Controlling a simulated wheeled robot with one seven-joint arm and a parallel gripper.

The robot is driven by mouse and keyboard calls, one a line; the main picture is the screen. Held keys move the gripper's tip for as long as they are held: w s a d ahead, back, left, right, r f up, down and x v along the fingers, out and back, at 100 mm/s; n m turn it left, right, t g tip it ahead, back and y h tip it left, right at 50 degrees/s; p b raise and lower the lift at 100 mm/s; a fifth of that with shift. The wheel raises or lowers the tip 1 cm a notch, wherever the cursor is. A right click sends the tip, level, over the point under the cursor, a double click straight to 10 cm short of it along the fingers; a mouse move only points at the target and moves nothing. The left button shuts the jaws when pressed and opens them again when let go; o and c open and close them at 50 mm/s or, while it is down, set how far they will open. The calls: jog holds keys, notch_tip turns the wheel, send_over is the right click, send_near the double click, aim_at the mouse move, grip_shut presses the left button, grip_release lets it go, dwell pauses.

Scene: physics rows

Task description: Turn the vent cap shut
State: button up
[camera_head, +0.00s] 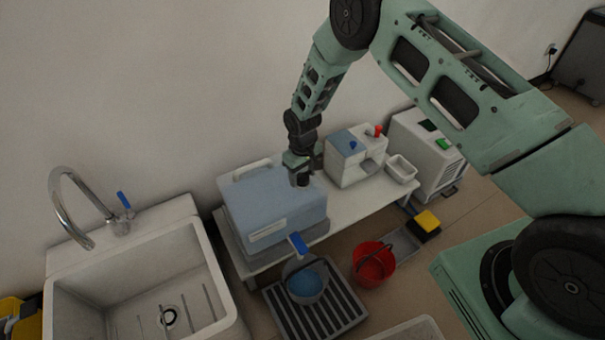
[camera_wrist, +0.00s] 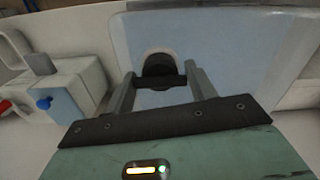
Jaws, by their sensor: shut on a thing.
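A light blue box (camera_head: 270,205) with a white handle and a pale label stands on the white bench. My gripper (camera_head: 301,180) is at the top of the box, near its right rear corner. In the wrist view the dark vent cap (camera_wrist: 158,65) sits on the box's blue face (camera_wrist: 225,42), inside a pale rounded surround. My gripper (camera_wrist: 163,82) is shut on the cap, with one finger on each side of it. In the head view the gripper hides the cap, and I cannot tell how far it is turned.
A white and blue machine (camera_head: 349,165) with a red knob and a small white tray (camera_head: 401,169) stand right of the box. A blue-handled bucket (camera_head: 304,283) on a grate and a red bucket (camera_head: 373,266) stand in front. A sink (camera_head: 135,280) is at left.

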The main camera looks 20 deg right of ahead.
aim_at(303, 174)
jog(key=o, duration=0.6)
jog(key=shift+r, duration=0.1)
notch_tip(303, 174, up, 17)
jog(key=p, duration=0.2)
jog(key=shift+r+p, duration=0.1)
jog(key=shift+p, duration=0.2)
